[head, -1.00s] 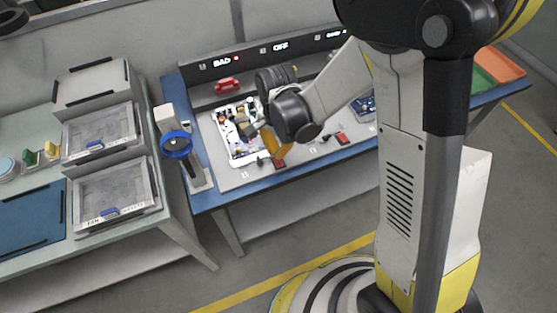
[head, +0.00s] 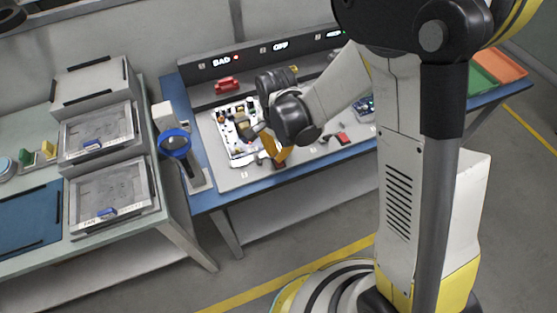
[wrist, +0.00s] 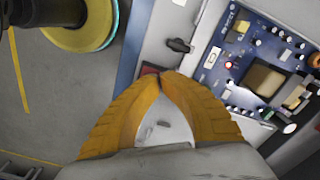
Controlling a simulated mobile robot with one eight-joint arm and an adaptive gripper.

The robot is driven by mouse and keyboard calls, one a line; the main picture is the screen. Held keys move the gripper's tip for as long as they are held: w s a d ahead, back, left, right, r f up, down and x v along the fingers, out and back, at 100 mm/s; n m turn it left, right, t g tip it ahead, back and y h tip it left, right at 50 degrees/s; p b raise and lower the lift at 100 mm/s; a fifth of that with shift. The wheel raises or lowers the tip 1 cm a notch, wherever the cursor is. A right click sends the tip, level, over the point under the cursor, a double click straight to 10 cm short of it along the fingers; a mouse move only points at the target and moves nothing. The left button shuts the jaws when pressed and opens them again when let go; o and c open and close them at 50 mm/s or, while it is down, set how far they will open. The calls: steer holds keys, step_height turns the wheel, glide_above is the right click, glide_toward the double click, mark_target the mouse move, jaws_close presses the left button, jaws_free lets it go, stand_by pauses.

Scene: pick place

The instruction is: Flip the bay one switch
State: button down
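The bay one station lies under the lit "BAD" display (head: 221,62), at the left end of the bench. A red switch-like part (wrist: 149,69) shows at the bench edge in the wrist view, mostly hidden behind my fingertips. A small black lever-like part (wrist: 178,45) stands just beyond the tips. I cannot tell which of the two is the bay one switch. My gripper (wrist: 168,78) has orange fingers whose tips meet, with nothing seen between them. In the head view my gripper (head: 275,152) is low over the bench front edge. Contact with the red part is unclear.
A blue-ringed stand (head: 174,144) is at the bench's left end. A second red part (head: 342,138) sits farther right. Floor in front of the bench is clear.

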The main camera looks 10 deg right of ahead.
steer(key=shift+f+b, duration=0.45)
steer(key=shift+f, duration=0.1)
steer(key=shift+r, duration=0.1)
steer(key=shift+r+p, duration=2.45)
steer(key=shift+r, duration=1.05)
steer(key=s+d+r+n+t, duration=0.3)
steer(key=s+d+r+n, duration=0.1)
steer(key=r, duration=0.6)
steer(key=s+d+r+n+t, duration=0.4)
steer(key=s+d+r, duration=0.2)
steer(key=d+r, duration=0.3)
steer(key=shift+s+d+r+n, duration=0.25)
steer(key=shift+s+r+n, duration=0.15)
